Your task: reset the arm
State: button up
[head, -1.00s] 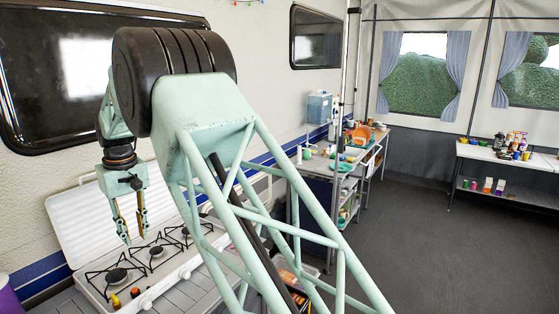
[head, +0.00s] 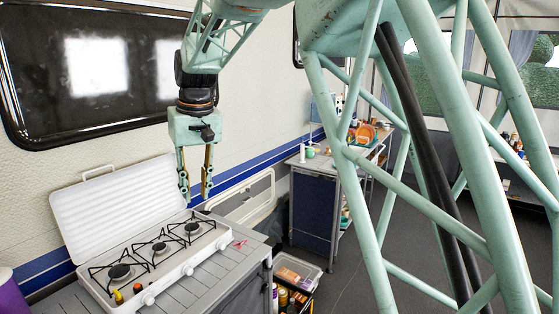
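My gripper (head: 196,193) hangs from my arm with its fingers pointing down, above the back right end of the white camping stove (head: 176,262). Its two fingers are apart with a gap between them, and nothing shows in the gap. My pale green arm links rise out of the top of the view. My lattice link fills much of the right side and hides part of the room behind it.
The stove's raised lid (head: 112,210) stands behind the burners, near the caravan wall. Small bottles (head: 119,297) stand at the stove's front left. A crate of bottles (head: 297,273) sits right of the stove table. A cluttered side table (head: 318,166) stands farther back.

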jog(key=s+d+r+m+t+b, duration=0.1)
jog(key=s+d+r+m, duration=0.15)
jog(key=s+d, duration=0.5)
jog(key=s+d+r+m, duration=0.1)
jog(key=s+d+r, duration=0.3)
jog(key=d, duration=0.7)
jog(key=s+d+r+m+t+b, duration=0.1)
jog(key=s+d+r, duration=0.3)
jog(key=d, duration=0.5)
jog(key=s+d+f, duration=0.3)
jog(key=s+d, duration=0.3)
jog(key=s, duration=0.4)
jog(key=s+d+f+m+h+b, duration=0.1)
jog(key=s+d+f, duration=0.3)
jog(key=s, duration=0.7)
jog(key=s+d+f+m, duration=0.1)
jog(key=s+d+f, duration=0.2)
jog(key=s+d, duration=0.5)
jog(key=shift+s+f+t+h+b, duration=0.3)
jog(key=shift+s+h+b, duration=0.1)
jog(key=shift+s, duration=0.75)
jog(key=shift+o, duration=0.5)
